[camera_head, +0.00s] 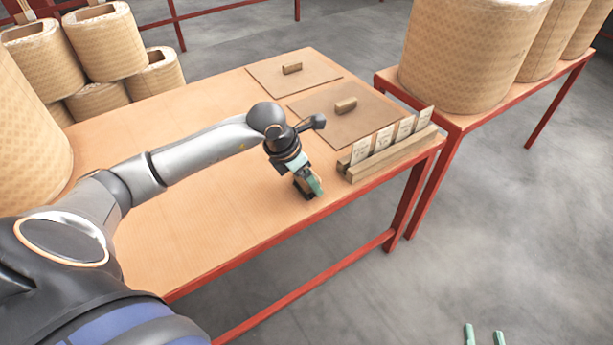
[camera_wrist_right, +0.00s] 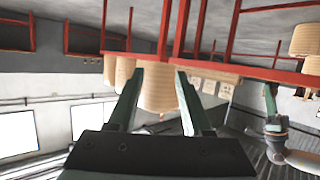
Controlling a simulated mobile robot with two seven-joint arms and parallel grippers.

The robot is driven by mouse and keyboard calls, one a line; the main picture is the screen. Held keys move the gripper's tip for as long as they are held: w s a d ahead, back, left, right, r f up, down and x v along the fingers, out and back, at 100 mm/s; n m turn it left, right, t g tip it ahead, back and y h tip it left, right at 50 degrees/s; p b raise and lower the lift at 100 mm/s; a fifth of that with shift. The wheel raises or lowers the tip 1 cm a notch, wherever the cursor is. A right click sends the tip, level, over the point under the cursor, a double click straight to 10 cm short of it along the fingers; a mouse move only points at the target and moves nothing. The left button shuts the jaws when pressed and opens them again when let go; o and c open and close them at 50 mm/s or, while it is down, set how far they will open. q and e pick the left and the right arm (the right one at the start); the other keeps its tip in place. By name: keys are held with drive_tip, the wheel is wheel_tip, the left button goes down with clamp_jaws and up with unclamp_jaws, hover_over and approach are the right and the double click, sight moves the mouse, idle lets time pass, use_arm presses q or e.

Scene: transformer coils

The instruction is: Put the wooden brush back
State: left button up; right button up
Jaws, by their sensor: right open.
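I cannot make out a wooden brush for certain in either view. My left gripper (camera_head: 312,187) points down at the table (camera_head: 215,215), near its front edge and left of a wooden rack. A small dark shape shows at its fingers, and I cannot tell whether it is part of the gripper or a held thing. My right gripper (camera_head: 484,337) shows only as two green fingertips over the floor, at the lower right. In the right wrist view its fingers (camera_wrist_right: 158,85) are spread apart with nothing between them; a coil shows far behind.
The wooden rack (camera_head: 390,157) holds several upright cards on the table's right end. Two brown boards, the far one (camera_head: 270,77) and the near one (camera_head: 327,119), each bear a small wooden block. Large coils (camera_head: 462,65) stand on a second table. The table's left middle is clear.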

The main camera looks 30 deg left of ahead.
use_arm(q)
drive_tip(key=o, duration=1.1)
drive_tip(key=shift+r, duration=0.1)
